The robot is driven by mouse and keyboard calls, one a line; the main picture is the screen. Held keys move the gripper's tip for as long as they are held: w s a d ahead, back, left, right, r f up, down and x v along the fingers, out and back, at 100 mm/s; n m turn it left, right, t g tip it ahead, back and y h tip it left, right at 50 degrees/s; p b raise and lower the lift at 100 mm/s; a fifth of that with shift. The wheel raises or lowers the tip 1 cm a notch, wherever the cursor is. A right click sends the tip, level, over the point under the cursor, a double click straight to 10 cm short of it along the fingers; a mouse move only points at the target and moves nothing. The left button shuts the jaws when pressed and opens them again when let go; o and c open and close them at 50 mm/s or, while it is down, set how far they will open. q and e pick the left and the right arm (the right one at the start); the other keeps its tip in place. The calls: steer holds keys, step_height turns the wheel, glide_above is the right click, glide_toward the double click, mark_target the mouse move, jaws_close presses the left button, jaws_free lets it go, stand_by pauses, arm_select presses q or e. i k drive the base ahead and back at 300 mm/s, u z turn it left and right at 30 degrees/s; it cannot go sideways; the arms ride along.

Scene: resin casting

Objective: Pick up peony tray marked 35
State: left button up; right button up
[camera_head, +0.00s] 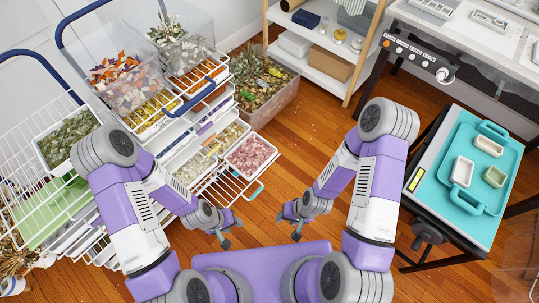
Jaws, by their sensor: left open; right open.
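A white tray of pink petals (251,154), which looks like the peony tray, sits on a pulled-out wire shelf of the rack in the left half of the head view. No number 35 can be read on it at this size. My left gripper (232,233) is open and empty over the floor, below the pink tray in the picture and apart from it. My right gripper (288,228) is open and empty, further right, also apart from the tray.
Neighbouring trays hold pale petals (194,169) and green leaves (69,138). A clear bin of dried plants (265,91) stands behind the pink tray. A teal tray (487,205) with small moulds lies on a cart at right. The wooden floor between is clear.

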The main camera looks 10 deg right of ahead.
mark_target(254, 153)
steer(key=k, duration=0.5)
steer(key=z, duration=0.8)
steer(key=i, duration=0.95)
steer(key=u, duration=2.05)
